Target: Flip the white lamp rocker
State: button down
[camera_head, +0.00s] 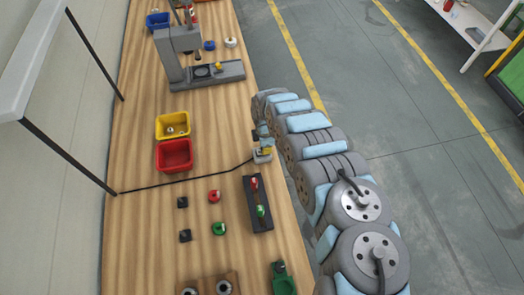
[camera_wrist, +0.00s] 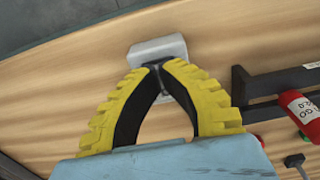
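A small white-grey box (camera_head: 262,158) with a black cord lies on the wooden bench near its right edge. It fits the white lamp rocker, but its moving part cannot be made out. In the wrist view the pale box (camera_wrist: 158,48) is just beyond my fingertips. My gripper (camera_wrist: 160,66) has yellow ribbed fingers with black inner faces, and their tips come together over the box's near part. I cannot tell whether the tips touch it. In the head view my gripper (camera_head: 262,140) is right at the box, partly hidden by my arm.
A dark station with a red and a green handle (camera_head: 257,203) stands close by; a red cylinder (camera_wrist: 299,108) shows in the wrist view. Red (camera_head: 174,154) and yellow (camera_head: 172,125) bins, buttons and a grey press stand (camera_head: 206,75) share the bench. The cord crosses the bench leftward.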

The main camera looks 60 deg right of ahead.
jog(key=shift+r+p, duration=2.9)
jog(key=shift+r, duration=0.55)
